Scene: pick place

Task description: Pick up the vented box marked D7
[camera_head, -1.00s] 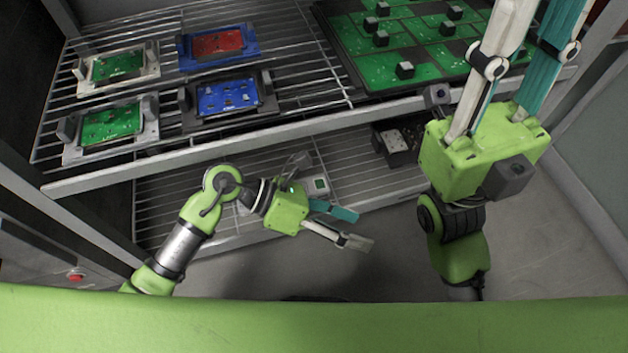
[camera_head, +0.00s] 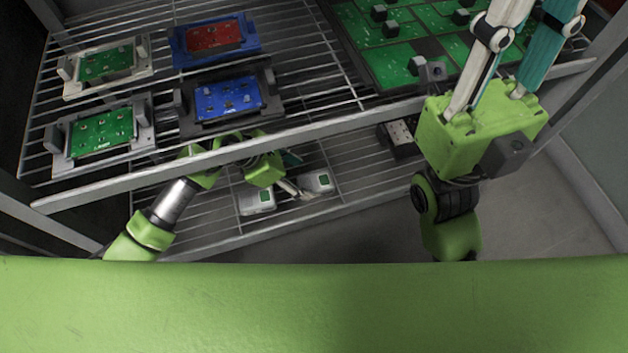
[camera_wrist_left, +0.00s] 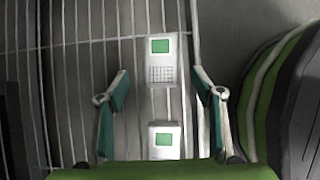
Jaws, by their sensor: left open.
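Two pale grey boxes with green squares lie on the lower wire shelf in the head view: a left box (camera_head: 256,200) and a right box (camera_head: 317,182). My left gripper (camera_head: 302,174) is open and empty above the shelf, its fingers towards the right box. In the left wrist view, a box with a vent grid (camera_wrist_left: 161,75) lies between and beyond the open left fingers (camera_wrist_left: 159,72). The other box (camera_wrist_left: 165,140) is nearer and partly hidden by my gripper's body. No D7 mark is readable. My right gripper (camera_head: 525,40) points up, fingertips out of frame.
The upper shelf edge (camera_head: 250,150) crosses over my left arm. Board holders, including a blue one (camera_head: 215,40), and a green board tray (camera_head: 395,60) are above. A dark box with a pale top (camera_head: 399,134) sits on the lower shelf's right. Floor in front is clear.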

